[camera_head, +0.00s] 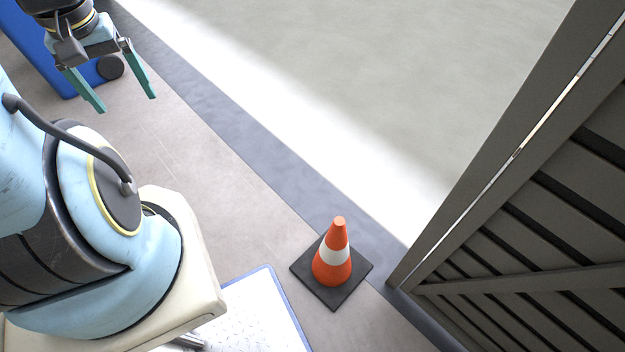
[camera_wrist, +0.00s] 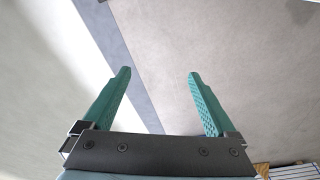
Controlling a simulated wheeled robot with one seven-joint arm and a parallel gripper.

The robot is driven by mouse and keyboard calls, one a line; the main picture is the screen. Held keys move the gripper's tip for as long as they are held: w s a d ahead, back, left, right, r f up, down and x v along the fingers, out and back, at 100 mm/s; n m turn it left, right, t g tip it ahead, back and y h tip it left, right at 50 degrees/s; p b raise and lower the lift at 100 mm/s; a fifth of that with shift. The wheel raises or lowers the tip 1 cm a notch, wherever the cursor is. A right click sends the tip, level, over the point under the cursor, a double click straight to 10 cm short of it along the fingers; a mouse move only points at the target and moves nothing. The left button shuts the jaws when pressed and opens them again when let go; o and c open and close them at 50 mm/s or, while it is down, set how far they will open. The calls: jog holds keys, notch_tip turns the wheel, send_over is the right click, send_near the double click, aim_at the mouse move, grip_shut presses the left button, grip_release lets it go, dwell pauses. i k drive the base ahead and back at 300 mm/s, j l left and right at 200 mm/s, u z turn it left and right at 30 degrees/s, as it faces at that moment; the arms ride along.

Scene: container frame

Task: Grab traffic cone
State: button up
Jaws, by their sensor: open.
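An orange traffic cone (camera_head: 333,268) with a white band stands upright on its square black base on the floor, at the lower middle of the head view. My gripper (camera_head: 126,102) is at the upper left of the head view, well apart from the cone. Its two green fingers are spread with nothing between them. In the wrist view my gripper (camera_wrist: 158,75) is also open and empty over bare floor. The cone does not show in the wrist view.
A dark slatted gate or wall (camera_head: 540,230) stands just right of the cone. A blue object with a dark wheel (camera_head: 111,67) is behind my gripper. A white, blue-edged plate (camera_head: 255,315) lies left of the cone. The floor between gripper and cone looks clear.

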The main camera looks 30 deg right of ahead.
aim_at(331, 268)
jog(key=i+j, duration=0.9)
jog(key=z, duration=0.45)
jog(key=i+j+z, duration=0.1)
jog(key=z, duration=0.3)
jog(key=j+z, duration=0.15)
jog(key=z, duration=0.3)
jog(key=j+z, duration=0.1)
jog(key=z, duration=0.35)
jog(key=j+z, duration=0.1)
jog(key=z, duration=0.3)
